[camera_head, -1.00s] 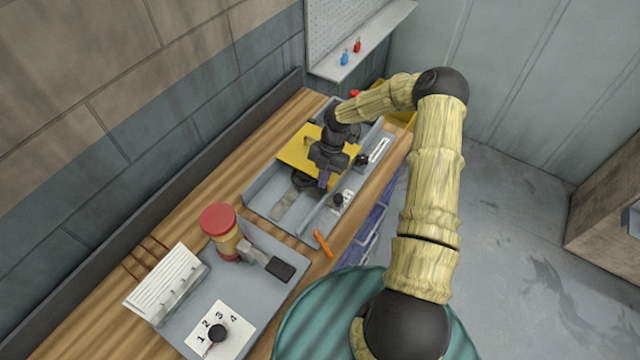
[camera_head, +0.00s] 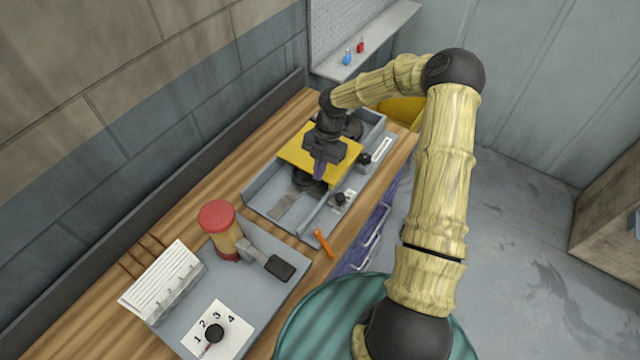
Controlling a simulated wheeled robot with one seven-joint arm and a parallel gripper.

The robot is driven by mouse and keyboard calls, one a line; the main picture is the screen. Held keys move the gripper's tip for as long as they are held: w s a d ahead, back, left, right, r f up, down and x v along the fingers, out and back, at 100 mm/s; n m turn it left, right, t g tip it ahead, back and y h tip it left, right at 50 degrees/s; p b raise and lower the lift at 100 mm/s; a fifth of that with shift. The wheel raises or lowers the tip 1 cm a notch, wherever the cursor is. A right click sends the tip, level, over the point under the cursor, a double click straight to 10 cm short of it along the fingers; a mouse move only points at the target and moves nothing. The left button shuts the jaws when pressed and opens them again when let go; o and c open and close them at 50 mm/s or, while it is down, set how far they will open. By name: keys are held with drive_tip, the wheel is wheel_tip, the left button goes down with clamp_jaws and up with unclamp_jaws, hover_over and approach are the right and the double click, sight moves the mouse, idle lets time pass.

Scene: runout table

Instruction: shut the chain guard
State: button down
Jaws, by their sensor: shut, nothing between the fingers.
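The chain guard appears to be the yellow plate (camera_head: 293,152) over the grey tray-like machine (camera_head: 262,190) on the wooden bench. It looks raised above the tray, and dark round parts show below its front edge. My gripper (camera_head: 319,172) is shut and empty, pointing down at the middle of the plate's front edge. I cannot tell whether it touches the plate. My wrist hides the plate's back part.
A second grey base with a red-topped cylinder (camera_head: 217,216), a black pedal-like lever (camera_head: 280,267) and a numbered dial (camera_head: 215,333) stands nearer. An orange handle (camera_head: 324,243) lies between. A shelf (camera_head: 370,40) holds a red and a blue padlock-like item.

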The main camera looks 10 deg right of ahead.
drive_tip(key=v, duration=0.3)
drive_tip(key=b+v, duration=0.1)
drive_tip(key=shift+d+r, duration=0.1)
drive_tip(key=shift+d, duration=0.2)
drive_tip(key=s+r+m+t+h+b, duration=0.1)
drive_tip(key=s+r+m, duration=0.3)
drive_tip(key=s+m, duration=0.5)
drive_tip(key=s+r+m+t+h+b, duration=0.1)
drive_tip(key=s+r+m+t, duration=0.3)
drive_tip(key=s+m, duration=0.6)
drive_tip(key=m+b, duration=0.1)
drive_tip(key=m, duration=0.6)
drive_tip(key=shift+s+m+h, duration=0.3)
drive_tip(key=shift+m+h, duration=0.1)
drive_tip(key=shift+r, duration=0.1)
